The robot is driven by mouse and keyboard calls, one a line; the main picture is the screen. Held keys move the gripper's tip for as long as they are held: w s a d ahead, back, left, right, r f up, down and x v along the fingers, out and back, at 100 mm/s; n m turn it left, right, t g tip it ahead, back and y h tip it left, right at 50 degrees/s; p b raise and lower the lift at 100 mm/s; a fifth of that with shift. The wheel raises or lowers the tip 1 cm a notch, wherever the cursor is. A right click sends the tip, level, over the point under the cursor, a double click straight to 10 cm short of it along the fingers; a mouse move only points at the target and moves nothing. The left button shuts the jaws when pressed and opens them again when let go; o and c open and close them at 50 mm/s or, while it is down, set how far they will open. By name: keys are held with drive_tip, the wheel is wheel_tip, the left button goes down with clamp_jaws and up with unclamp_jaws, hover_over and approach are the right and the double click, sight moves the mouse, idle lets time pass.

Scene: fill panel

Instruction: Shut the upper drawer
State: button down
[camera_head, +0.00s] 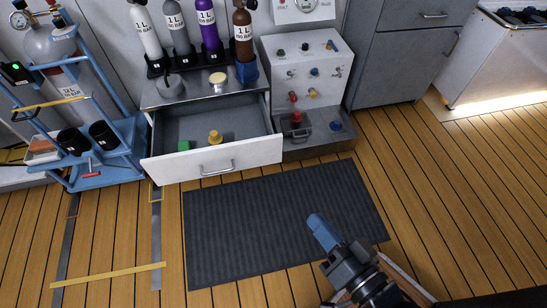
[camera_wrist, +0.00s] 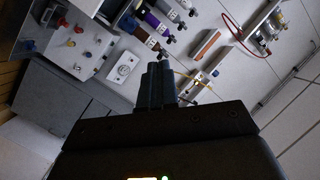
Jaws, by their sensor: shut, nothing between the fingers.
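The upper drawer (camera_head: 211,161) stands pulled out from the grey cabinet, its white front facing the room with a metal bar handle (camera_head: 217,168). Inside it lie a green block (camera_head: 183,146) and a yellow knob-like piece (camera_head: 215,137). My gripper (camera_head: 318,222), with blue fingers, is over the dark mat, in front of the drawer and to its right, apart from it. The fingers are together and empty. They also show in the wrist view (camera_wrist: 157,72), pointing toward the panel and bottles; the drawer cannot be made out there.
A fill panel (camera_head: 305,75) with colored knobs stands right of the drawer. Several labeled bottles (camera_head: 208,25) stand behind the cabinet top. A blue cart (camera_head: 105,160) with a cylinder is at left.

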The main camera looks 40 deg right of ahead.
drive_tip(key=w+d+f+m+h+b, duration=0.2)
drive_tip(key=w+d+f+m+b, duration=0.25)
drive_tip(key=f, duration=0.45)
drive_tip(key=w+d+f+m+h+b, duration=0.1)
drive_tip(key=w+f+m+b, duration=0.35)
drive_tip(key=w+f, duration=0.4)
drive_tip(key=m+h+b, duration=0.3)
drive_tip(key=m+b, duration=0.1)
drive_tip(key=b, duration=0.2)
approach(273, 139)
drive_tip(key=b+x, duration=0.2)
drive_tip(key=x, duration=0.4)
drive_tip(key=shift+w+d, duration=0.15)
drive_tip(key=shift+w, duration=0.2)
